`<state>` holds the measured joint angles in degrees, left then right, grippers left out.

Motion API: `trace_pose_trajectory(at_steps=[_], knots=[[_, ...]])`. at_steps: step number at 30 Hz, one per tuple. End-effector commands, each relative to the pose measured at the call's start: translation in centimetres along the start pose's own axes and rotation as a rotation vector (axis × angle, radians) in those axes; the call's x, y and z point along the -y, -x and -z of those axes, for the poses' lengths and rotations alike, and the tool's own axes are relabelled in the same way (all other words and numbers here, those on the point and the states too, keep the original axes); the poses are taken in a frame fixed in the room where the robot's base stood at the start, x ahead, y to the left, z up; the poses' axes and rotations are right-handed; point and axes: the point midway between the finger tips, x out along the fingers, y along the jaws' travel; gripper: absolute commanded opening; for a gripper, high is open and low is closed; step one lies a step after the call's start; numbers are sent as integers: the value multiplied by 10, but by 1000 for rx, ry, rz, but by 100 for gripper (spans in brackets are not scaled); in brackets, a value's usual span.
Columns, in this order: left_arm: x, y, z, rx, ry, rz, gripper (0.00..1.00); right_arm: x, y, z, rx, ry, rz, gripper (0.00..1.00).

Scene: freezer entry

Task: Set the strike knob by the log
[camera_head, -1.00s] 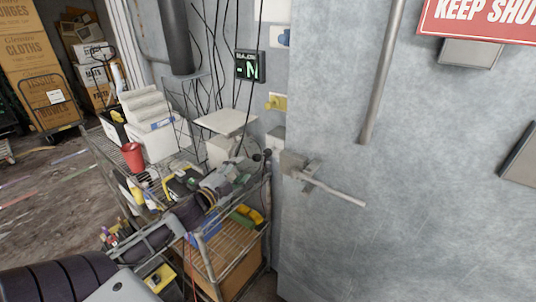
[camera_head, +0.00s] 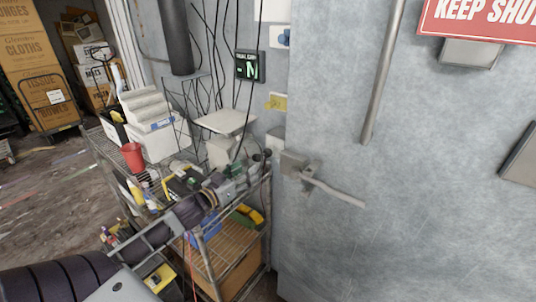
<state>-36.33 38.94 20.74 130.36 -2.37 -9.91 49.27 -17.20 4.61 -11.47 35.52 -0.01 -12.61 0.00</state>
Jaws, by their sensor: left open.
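My left arm comes in from the lower left over the wire cart. My left gripper (camera_head: 256,163) is open near the door's left edge, below a small grey box (camera_head: 275,139) on the wall. Small dark round parts show at the gripper's tip; I cannot tell whether one is the strike knob or a fingertip. No contact can be made out. A yellow note (camera_head: 277,101) is on the wall above; I cannot tell whether it is the log. A dark display (camera_head: 250,66) with a green lit sign hangs higher up. My right gripper is not in view.
The grey door (camera_head: 430,160) fills the right side, with a latch and lever handle (camera_head: 335,190) close to the gripper. The wire cart (camera_head: 235,240) holds a red cup (camera_head: 132,156), a white box (camera_head: 160,143) and tools. Cables hang beside the display.

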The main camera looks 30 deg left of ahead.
Motion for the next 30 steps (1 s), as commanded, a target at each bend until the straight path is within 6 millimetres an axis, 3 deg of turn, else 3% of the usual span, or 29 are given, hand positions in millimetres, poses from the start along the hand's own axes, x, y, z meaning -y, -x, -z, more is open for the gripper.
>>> trace_pose_trajectory(at_steps=[9,30], knots=[[0,0,0,-1,144,-1,51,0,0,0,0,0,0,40],[0,-9,1,-2,144,-1,51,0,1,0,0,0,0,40]])
